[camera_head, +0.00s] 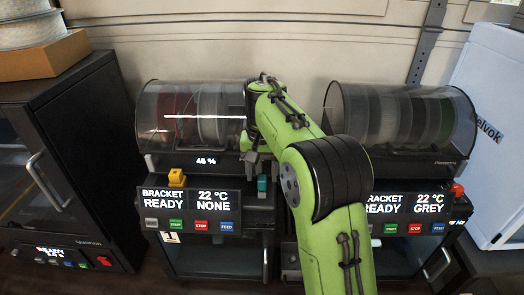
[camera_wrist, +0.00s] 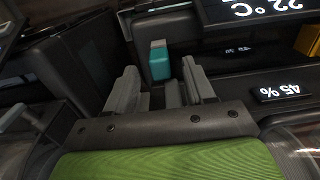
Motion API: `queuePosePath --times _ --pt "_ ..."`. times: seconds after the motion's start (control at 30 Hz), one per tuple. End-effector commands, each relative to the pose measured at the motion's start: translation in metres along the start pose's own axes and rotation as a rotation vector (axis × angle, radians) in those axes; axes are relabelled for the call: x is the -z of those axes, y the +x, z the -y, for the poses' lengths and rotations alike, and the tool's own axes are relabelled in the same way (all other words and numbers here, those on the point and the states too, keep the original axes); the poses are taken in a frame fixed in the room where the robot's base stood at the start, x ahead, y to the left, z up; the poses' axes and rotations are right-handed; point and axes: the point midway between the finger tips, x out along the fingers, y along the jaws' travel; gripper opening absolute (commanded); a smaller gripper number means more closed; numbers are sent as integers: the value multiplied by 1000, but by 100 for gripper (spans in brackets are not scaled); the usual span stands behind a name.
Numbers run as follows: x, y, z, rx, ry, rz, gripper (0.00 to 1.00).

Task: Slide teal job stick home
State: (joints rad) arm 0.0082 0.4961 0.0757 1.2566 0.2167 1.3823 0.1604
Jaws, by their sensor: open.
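The teal job stick (camera_head: 262,184) stands at the right side of the left printer's display panel in the head view. In the wrist view the teal stick (camera_wrist: 160,63) shows a teal body with a grey end, just beyond my fingertips and roughly between them. My gripper (camera_wrist: 165,85) is open and empty, with a gap between its fingers and the stick. In the head view my gripper (camera_head: 256,160) is small and partly hidden by my green arm, just above the stick. The slot around the stick cannot be made out.
The left printer's display (camera_head: 203,200) reads BRACKET READY, 22 °C, NONE, with a yellow block (camera_head: 177,177) above it. A clear spool drum (camera_head: 190,113) sits behind. A second printer's display (camera_head: 412,204) is at right, partly behind my arm. A black cabinet (camera_head: 75,150) stands at left.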

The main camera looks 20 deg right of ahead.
Motion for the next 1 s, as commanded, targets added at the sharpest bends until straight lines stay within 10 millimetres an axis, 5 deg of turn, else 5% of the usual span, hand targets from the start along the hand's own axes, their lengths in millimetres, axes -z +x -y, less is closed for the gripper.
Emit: queuePosePath --times 0.3,0.43,1.0 --pt "1 -98 1 1 -2 -6 54" --pt "0 -120 0 0 -1 -5 54" --pt "0 -141 0 0 0 0 54"
